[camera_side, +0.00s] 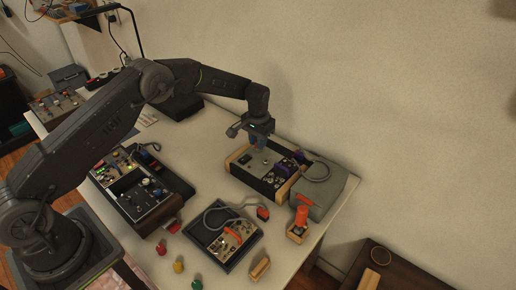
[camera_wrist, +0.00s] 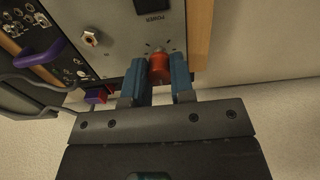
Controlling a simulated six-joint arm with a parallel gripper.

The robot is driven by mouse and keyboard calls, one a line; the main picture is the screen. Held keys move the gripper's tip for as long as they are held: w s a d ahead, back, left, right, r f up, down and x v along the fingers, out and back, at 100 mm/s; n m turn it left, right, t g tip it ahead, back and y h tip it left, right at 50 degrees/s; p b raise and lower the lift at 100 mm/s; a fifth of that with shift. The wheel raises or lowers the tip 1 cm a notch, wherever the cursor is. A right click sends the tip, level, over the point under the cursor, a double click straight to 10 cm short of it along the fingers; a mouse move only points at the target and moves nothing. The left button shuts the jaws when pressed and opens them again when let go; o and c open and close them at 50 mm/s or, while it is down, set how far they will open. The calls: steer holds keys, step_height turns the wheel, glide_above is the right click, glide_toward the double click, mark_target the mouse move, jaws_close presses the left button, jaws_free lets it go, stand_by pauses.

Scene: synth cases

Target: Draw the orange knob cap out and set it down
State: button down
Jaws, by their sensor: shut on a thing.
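The orange knob cap (camera_wrist: 159,69) is between the two blue fingers of my gripper (camera_wrist: 160,80) in the wrist view, and the gripper is shut on it. The cap is at the grey panel (camera_wrist: 128,28) of a wood-sided box, beside printed dial marks. A pale bit shows at its panel end; I cannot tell whether it is still seated on a shaft. In the side view my gripper (camera_side: 258,142) is over the box (camera_side: 246,171) at the back of the table, and the cap is hidden there.
A bare metal post (camera_wrist: 89,38) and purple handle (camera_wrist: 37,51) stand on the box. Right of it is a grey-green case (camera_side: 328,188) with a cable. An orange object (camera_side: 301,215) stands in a small wooden holder. A black tray (camera_side: 226,242) and coloured pegs (camera_side: 178,265) are in front.

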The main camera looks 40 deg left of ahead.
mark_target(212, 225)
steer(key=shift+r, duration=0.65)
steer(key=shift+r, duration=0.65)
steer(key=shift+s, duration=0.1)
steer(key=s+d+n, duration=0.1)
steer(key=s, duration=0.3)
steer(key=s+d+f+n, duration=0.1)
steer(key=s+d+n, duration=0.1)
steer(key=s, duration=0.2)
steer(key=s+d+f+n, duration=0.1)
steer(key=s+d, duration=0.1)
steer(key=s, duration=0.2)
steer(key=shift+s+d+n, duration=0.1)
steer(key=shift+s+n, duration=0.3)
steer(key=s+n, duration=0.1)
steer(key=s, duration=0.4)
steer(key=s+d+n, duration=0.1)
steer(key=s, duration=0.4)
steer(key=s+n, duration=0.2)
steer(key=s, duration=0.3)
steer(key=shift+d+f, duration=0.1)
steer(key=shift+d, duration=0.15)
steer(key=shift+s+f, duration=0.1)
steer(key=shift+s, duration=0.1)
steer(key=shift+f, duration=2.9)
